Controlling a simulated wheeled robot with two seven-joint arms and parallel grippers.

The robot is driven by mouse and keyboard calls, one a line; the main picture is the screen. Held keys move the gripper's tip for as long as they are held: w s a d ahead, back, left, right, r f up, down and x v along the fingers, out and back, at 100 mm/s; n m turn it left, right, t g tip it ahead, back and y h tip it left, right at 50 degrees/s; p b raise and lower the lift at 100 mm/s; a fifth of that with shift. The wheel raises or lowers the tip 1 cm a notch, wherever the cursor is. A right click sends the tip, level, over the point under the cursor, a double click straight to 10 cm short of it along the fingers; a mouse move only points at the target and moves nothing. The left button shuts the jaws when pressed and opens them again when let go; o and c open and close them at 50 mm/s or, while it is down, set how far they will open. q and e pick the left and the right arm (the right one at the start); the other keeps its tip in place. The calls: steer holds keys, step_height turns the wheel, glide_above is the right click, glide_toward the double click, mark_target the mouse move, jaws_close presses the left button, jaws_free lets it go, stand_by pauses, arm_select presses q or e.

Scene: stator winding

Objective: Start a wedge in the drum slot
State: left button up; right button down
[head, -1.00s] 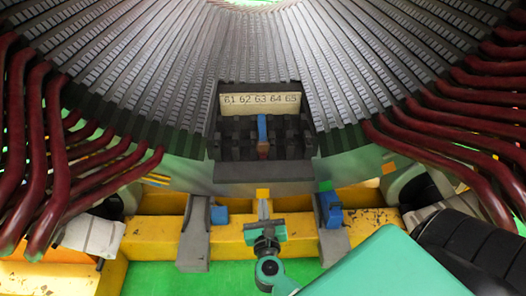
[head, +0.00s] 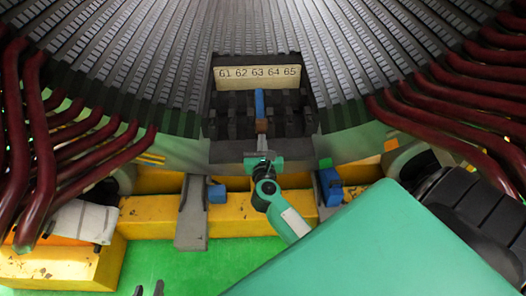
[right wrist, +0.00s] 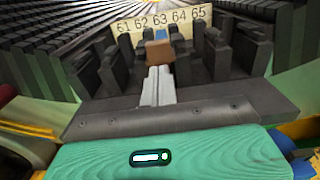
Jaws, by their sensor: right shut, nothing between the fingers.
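A blue strip (head: 260,102) with a brown block (head: 262,126) at its near end lies in the middle slot of the dark toothed block, under label 63. I cannot tell which part is the wedge. The brown block (right wrist: 160,53) and a little blue show in the right wrist view. My right gripper (head: 262,143) is shut and empty, its fingertips (right wrist: 159,70) lined up at the near end of the brown block. Whether they touch it I cannot tell. My left gripper (head: 148,289) shows only two dark fingertips, set apart, at the bottom edge of the head view.
The label plate (head: 257,77) reads 61 to 65. The ribbed drum (head: 150,60) rises behind. Dark red bent bars (head: 38,140) hang on both sides. A yellow beam (head: 150,215) with grey brackets (head: 192,215) and blue blocks (head: 330,186) crosses in front.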

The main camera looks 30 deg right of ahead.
mark_target(261, 128)
steer(key=shift+x, duration=1.55)
steer(key=shift+w+d, duration=0.15)
steer(key=shift+w, duration=0.1)
steer(key=shift+x, duration=0.8)
steer(key=shift+s, duration=0.1)
